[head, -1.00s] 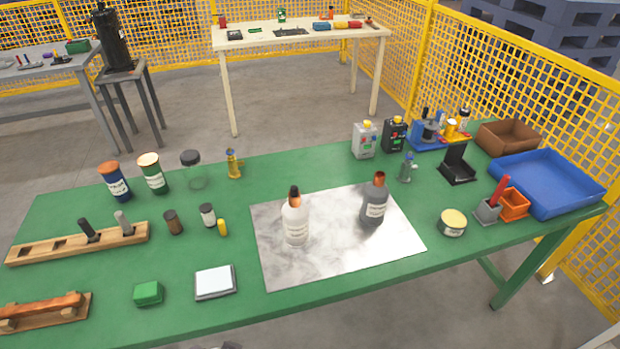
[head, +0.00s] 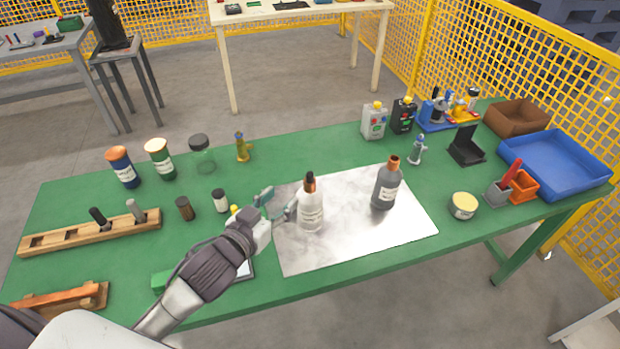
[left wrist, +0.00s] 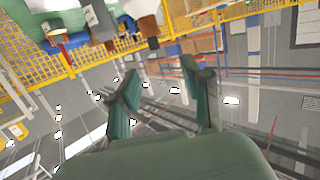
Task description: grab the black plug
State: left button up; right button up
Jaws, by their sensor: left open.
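A black plug (head: 98,217) stands tilted in a wooden rack (head: 60,241) at the left of the green table. A grey plug (head: 135,210) stands to its right in the same rack. My left gripper (head: 279,204) is open, well to the right of the rack, near the left edge of the metal sheet and just left of a white bottle. The left wrist view shows its two green fingers (left wrist: 160,95) apart with nothing between them. The black plug is not seen in that view. My right gripper is not in view.
A white bottle (head: 311,208) and a grey bottle (head: 386,186) stand on the metal sheet (head: 350,245). A brown jar (head: 185,208) and a white jar (head: 220,201) stand between rack and gripper.

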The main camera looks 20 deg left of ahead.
aim_at(308, 177)
pick_arm(q)
jog(key=p+x, duration=0.1)
jog(key=x, duration=0.6)
jog(key=d+p+x, duration=0.1)
jog(key=x, duration=0.3)
jog(key=shift+w+d+f+p, duration=0.1)
jog(key=shift+w+f+p, duration=0.1)
jog(key=shift+p, duration=0.15)
jog(key=shift+w+f, duration=0.15)
jog(key=shift+w, duration=0.35)
jog(key=shift+s, duration=0.15)
jog(key=shift+c, duration=1)
grip_shut()
